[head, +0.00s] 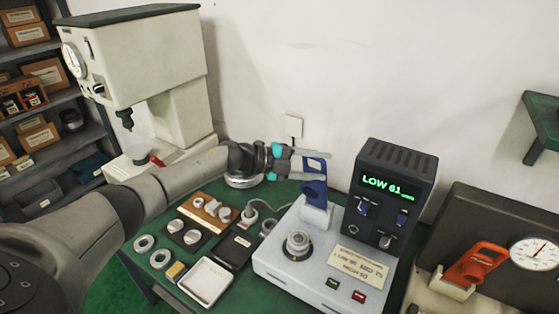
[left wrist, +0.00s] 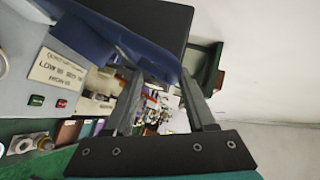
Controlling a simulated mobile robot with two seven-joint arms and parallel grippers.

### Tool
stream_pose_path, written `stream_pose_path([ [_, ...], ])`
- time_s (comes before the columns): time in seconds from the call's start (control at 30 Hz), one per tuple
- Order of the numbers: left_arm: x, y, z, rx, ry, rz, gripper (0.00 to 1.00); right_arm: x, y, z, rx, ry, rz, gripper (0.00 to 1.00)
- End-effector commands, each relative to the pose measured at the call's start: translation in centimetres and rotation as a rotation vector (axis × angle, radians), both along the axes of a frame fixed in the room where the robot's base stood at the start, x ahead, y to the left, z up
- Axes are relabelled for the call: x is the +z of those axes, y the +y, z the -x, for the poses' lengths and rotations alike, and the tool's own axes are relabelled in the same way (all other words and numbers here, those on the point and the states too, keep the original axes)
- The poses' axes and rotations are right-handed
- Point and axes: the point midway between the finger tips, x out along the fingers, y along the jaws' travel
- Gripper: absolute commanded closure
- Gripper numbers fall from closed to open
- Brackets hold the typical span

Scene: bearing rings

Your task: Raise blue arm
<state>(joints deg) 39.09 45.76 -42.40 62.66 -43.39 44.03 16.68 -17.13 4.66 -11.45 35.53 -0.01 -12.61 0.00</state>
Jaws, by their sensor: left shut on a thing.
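The blue arm (head: 315,188) stands on a white post at the back of a light grey tester (head: 275,262). My left gripper (head: 318,166) comes in from the left and is shut on the upper part of the blue arm. In the left wrist view the blue arm (left wrist: 112,38) runs between the tips of the left gripper (left wrist: 157,68), and its far end is hidden. A round metal spindle (head: 297,243) sits on the tester in front of the arm. My right gripper is not in view.
A dark display unit (head: 395,190) reading "LOW 61" stands right of the blue arm. A white tray (head: 206,283), rings (head: 160,258) and parts blocks lie on the green table at left. A cream press (head: 140,60) stands behind my arm. A dial gauge (head: 530,252) is at right.

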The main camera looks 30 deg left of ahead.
Motion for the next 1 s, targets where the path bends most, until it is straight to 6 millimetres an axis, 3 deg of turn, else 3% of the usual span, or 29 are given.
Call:
stream_pose_path([
  [0.03,0.2,2.1,0.4,0.030,-0.003,-0.017,0.53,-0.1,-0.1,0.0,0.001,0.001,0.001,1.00],
  [0.53,2.6,7.6,6.3,0.009,-0.001,-0.007,0.53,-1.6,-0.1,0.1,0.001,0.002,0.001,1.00],
  [1.0,3.4,8.8,7.6,0.003,-0.003,-0.003,0.53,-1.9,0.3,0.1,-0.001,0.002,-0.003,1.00],
])
